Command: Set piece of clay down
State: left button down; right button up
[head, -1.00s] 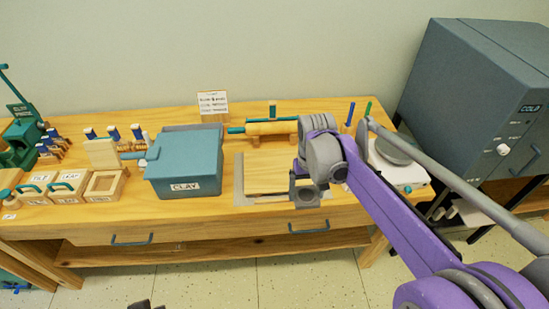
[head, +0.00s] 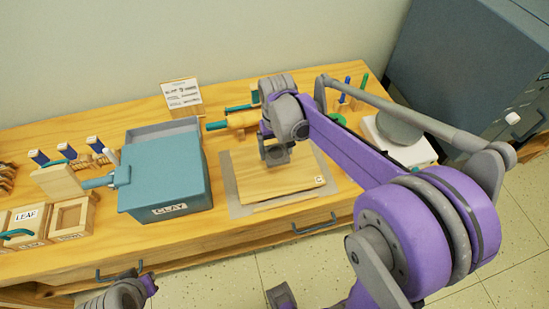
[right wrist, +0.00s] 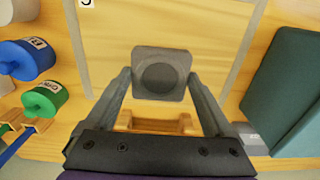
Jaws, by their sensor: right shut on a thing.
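My right gripper (head: 275,152) is over the wooden board (head: 250,188), near its back edge. In the right wrist view its fingers (right wrist: 160,88) are shut on the piece of clay (right wrist: 160,75), a grey, square block with rounded corners and a round mark. The gripper largely hides the clay in the head view. I cannot tell whether the clay touches the board. The board lies on a grey mat (head: 232,205) and carries a small "C" label at its front right corner. My left gripper's fingers are not visible.
The teal CLAY bin (head: 165,190) stands left of the board. A rolling pin (head: 238,121) lies behind it. Blue- and green-handled tools (head: 345,88) and a white wheel base (head: 425,152) stand to the right. The board's front part is clear.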

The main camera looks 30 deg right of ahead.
aim_at(276, 153)
jog(key=shift+f, duration=2.5)
jog(key=shift+w+f, duration=0.1)
jog(key=o, duration=1.2)
jog(key=shift+b, duration=0.3)
jog(key=shift+o, duration=0.2)
jog(key=shift+r, duration=0.5)
notch_tip(276, 153, up, 11)
jog(key=shift+r+p, duration=0.1)
jog(key=shift+p, duration=0.6)
jog(key=s+a+f+n+t, duration=0.1)
jog(key=s+a+f+t, duration=0.1)
jog(key=s, duration=0.6)
jog(key=s+a+f+n+t, duration=0.1)
jog(key=s+a+f+t, duration=0.2)
jog(key=s, duration=0.5)
notch_tip(276, 153, down, 2)
jog(key=shift+a+n, duration=0.3)
jog(key=shift+a, duration=0.6)
jog(key=shift+s, duration=0.1)
